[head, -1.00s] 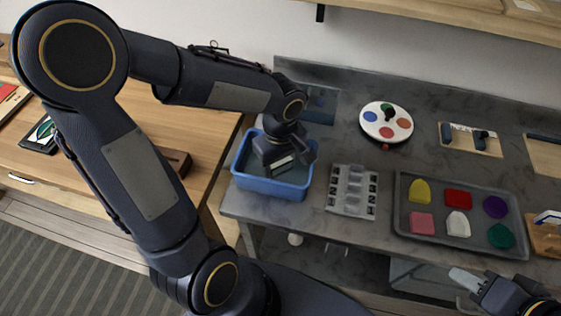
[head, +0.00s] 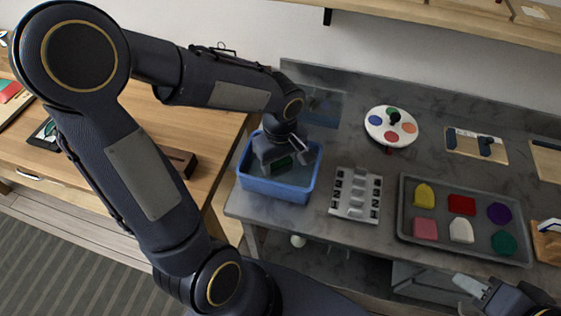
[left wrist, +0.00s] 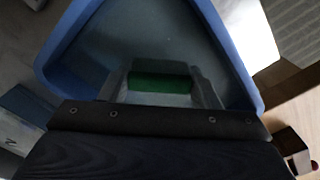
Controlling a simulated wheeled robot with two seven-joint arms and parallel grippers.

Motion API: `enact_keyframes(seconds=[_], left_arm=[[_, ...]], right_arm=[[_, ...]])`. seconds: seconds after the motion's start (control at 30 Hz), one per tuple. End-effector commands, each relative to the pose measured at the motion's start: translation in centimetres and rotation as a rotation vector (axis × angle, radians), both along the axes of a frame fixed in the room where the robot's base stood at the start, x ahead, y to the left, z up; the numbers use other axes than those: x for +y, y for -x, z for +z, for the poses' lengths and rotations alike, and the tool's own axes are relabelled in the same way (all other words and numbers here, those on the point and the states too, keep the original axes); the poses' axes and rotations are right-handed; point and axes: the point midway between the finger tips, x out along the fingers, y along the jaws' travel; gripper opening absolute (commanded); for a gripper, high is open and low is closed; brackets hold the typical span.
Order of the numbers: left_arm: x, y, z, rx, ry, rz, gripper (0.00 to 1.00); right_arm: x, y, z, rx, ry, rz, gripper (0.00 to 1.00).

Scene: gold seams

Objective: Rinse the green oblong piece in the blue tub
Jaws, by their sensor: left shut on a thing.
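The blue tub (head: 272,188) stands at the left end of the grey bench, and its wall also shows in the left wrist view (left wrist: 239,62). My left gripper (head: 284,163) is inside the tub's outline and points down. It is shut on the green oblong piece (left wrist: 161,82), which shows between the two fingers in the left wrist view. In the head view a dark green bit of the piece (head: 282,161) shows at the gripper. I cannot tell how deep the piece sits in the tub. My right gripper (head: 466,285) is at the lower right edge, away from the tub; its jaws are unclear.
Right of the tub is a grey slotted holder (head: 356,196). A grey tray (head: 408,230) holds several coloured pieces. Behind are a round palette with colour spots (head: 391,126) and a board with dark items (head: 476,145). A wooden table (head: 200,125) is at left.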

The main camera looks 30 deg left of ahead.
Motion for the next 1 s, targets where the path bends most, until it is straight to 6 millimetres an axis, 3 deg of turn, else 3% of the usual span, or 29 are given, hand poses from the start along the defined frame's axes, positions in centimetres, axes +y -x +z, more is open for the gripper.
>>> enact_keyframes(seconds=[1.0], left_arm=[[0.0,0.0,8.6,-0.001,0.000,-0.001,0.31]], right_arm=[[0.0,0.0,6.7,0.000,0.000,0.000,0.36]])
